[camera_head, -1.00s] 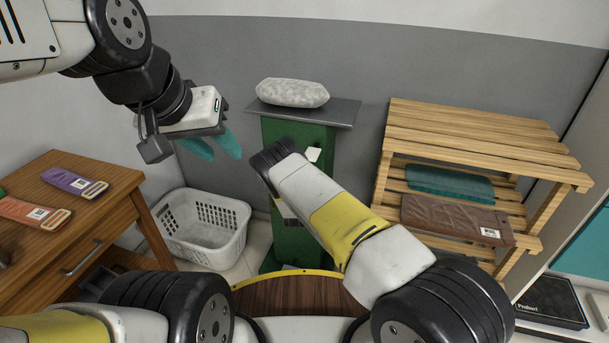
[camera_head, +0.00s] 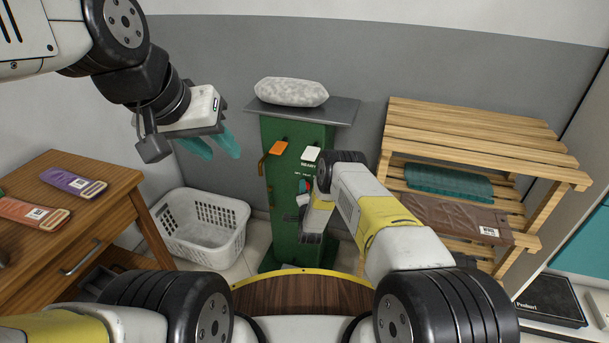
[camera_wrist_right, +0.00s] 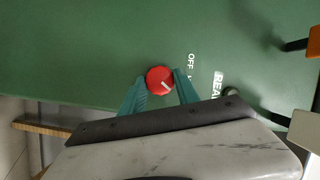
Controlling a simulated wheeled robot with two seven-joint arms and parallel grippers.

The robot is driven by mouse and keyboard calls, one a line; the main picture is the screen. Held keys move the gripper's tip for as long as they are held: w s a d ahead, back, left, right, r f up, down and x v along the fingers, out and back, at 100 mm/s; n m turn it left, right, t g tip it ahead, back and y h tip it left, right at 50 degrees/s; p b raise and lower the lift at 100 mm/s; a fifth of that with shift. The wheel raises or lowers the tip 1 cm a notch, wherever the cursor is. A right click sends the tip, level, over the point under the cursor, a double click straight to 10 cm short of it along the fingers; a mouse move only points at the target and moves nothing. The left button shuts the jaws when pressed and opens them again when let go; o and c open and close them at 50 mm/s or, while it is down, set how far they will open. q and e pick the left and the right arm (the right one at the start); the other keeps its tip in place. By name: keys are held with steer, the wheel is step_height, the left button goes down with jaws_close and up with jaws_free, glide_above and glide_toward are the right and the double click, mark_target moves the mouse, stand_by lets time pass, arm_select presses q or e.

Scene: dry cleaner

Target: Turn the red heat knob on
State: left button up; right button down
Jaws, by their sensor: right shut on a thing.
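The red heat knob (camera_wrist_right: 160,79) is on the front of a green cabinet (camera_head: 283,217). It has a short white mark pointing towards the lower right in the right wrist view, where a white OFF label (camera_wrist_right: 191,61) is printed to its right. My right gripper (camera_wrist_right: 160,84) is shut on the knob, one teal finger on each side. In the head view the right gripper (camera_head: 306,187) is at the cabinet front, partly hidden by its own wrist. My left gripper (camera_head: 212,147) is open and empty in the air, left of the cabinet.
Above the knob are an orange switch (camera_head: 278,148) and a white switch (camera_head: 311,154). A wrapped grey bundle (camera_head: 292,92) lies on the cabinet's metal top. A white basket (camera_head: 203,255) stands left, a wooden rack (camera_head: 476,130) right, and a wooden desk (camera_head: 100,232) far left.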

steer(key=shift+a+m+t, duration=0.1)
steer(key=shift+m+t, duration=0.2)
steer(key=shift+m, duration=0.5)
steer(key=c, duration=0.9)
jaws_free()
steer(key=s, duration=0.8)
steer(key=shift+d, duration=0.3)
steer(key=shift+f, duration=0.1)
